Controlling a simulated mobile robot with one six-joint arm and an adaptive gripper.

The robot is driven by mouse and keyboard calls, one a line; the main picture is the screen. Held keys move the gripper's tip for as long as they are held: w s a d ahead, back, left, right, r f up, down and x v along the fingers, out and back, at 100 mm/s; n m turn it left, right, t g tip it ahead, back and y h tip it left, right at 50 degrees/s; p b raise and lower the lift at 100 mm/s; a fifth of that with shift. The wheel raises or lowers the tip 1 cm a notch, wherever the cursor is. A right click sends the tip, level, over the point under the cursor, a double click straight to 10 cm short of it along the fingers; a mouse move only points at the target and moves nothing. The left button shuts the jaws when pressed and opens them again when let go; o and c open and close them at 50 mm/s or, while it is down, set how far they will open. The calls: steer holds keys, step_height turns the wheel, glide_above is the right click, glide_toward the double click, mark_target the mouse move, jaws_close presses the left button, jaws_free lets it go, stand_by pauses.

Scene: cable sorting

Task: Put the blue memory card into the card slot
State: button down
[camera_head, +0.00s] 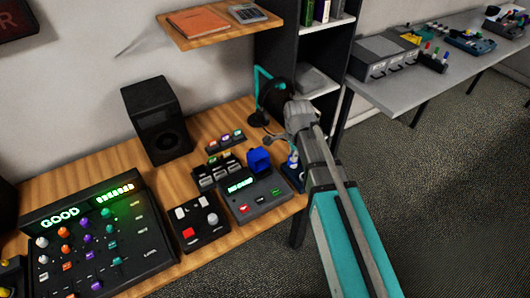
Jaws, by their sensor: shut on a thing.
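The blue memory card (258,160) shows as a small blue block above the back edge of a dark reader device (262,205). The device has a lit green display that seems to read "NO CARD", with red, white and green buttons in front. My gripper (269,141) comes in from the right, just above the card, and is shut on it. The fingertips are small and partly unclear. The card slot cannot be made out. I cannot tell whether the card touches the device.
A small switch box (199,221) and a dark rack (214,172) stand left of the reader. A large mixer panel (95,240) reads "GOOD". A black speaker (157,120) and a black round lamp-like thing (273,97) stand behind. A shelf (217,28) hangs above.

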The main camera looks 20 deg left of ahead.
steer(key=shift+a, duration=0.15)
steer(key=a+f+n+b, duration=0.1)
steer(key=a+n, duration=0.2)
steer(key=a, duration=0.6)
steer(key=shift+s+a+f, duration=0.2)
steer(key=shift+f, duration=0.05)
steer(key=shift+f+b, duration=0.15)
steer(key=shift+b, duration=0.2)
steer(key=shift+f+b, duration=2.3)
steer(key=shift+f+b, duration=1.45)
steer(key=shift+b, duration=0.05)
stand_by(1.6)
